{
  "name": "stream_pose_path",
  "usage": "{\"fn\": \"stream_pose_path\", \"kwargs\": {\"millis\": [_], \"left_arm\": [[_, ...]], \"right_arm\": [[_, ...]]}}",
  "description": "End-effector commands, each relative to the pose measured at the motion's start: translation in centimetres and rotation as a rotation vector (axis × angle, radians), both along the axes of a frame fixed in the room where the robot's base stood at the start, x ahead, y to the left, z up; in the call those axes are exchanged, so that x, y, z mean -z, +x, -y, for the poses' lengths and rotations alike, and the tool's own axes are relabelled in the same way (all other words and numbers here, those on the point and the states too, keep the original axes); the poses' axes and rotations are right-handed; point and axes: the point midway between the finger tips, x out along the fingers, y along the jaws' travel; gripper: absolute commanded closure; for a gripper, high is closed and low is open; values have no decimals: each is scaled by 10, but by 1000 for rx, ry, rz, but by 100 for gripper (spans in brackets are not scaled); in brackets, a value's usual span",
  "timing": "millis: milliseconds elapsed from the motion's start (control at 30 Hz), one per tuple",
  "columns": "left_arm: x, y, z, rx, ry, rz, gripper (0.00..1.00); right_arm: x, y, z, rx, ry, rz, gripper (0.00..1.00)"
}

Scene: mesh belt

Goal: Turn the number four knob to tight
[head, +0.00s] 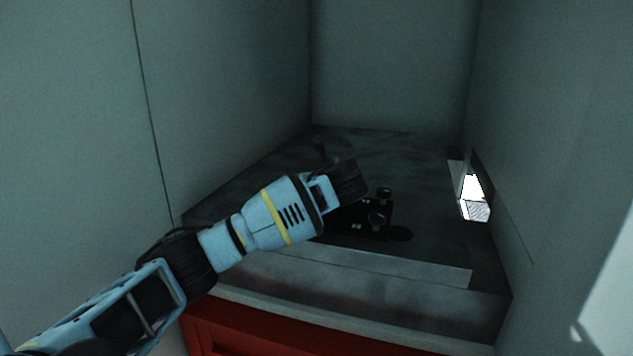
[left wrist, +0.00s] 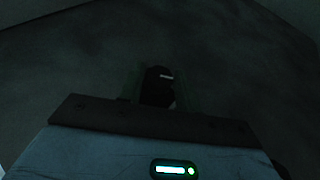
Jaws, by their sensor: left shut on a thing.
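A black block with dark round knobs (head: 384,193) sits on the dark surface inside the enclosure. Another knob (head: 378,219) is on its near side, and small pale marks show on its front. I cannot read any knob number. My left gripper (head: 350,179) reaches in from the left and covers the left part of the block. In the left wrist view, a dark knob (left wrist: 158,84) with a short white mark on top sits between the jaws, which are shut on it. The fingertips are hard to make out in the dark. My right gripper is not in view.
Grey walls (head: 395,60) close in the back and both sides. A bright opening (head: 474,196) is in the right wall. A small dark upright thing (head: 320,146) stands behind the gripper. A pale strip (head: 360,266) and a red front (head: 260,335) lie nearer.

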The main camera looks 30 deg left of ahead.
Motion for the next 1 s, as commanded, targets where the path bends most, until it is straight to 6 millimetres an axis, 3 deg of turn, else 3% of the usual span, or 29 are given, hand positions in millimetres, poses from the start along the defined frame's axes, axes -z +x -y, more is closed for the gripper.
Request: {"fn": "stream_pose_path", "kwargs": {"millis": [400, 933, 967, 1000], "left_arm": [[0, -2, -2, 191, -2, 0, 89], [0, -2, -2, 215, -2, 0, 89], [0, -2, -2, 215, -2, 0, 65], [0, -2, -2, 215, -2, 0, 60]], "right_arm": [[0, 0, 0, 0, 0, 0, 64], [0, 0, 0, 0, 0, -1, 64], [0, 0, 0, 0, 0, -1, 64], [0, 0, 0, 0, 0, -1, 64]]}}
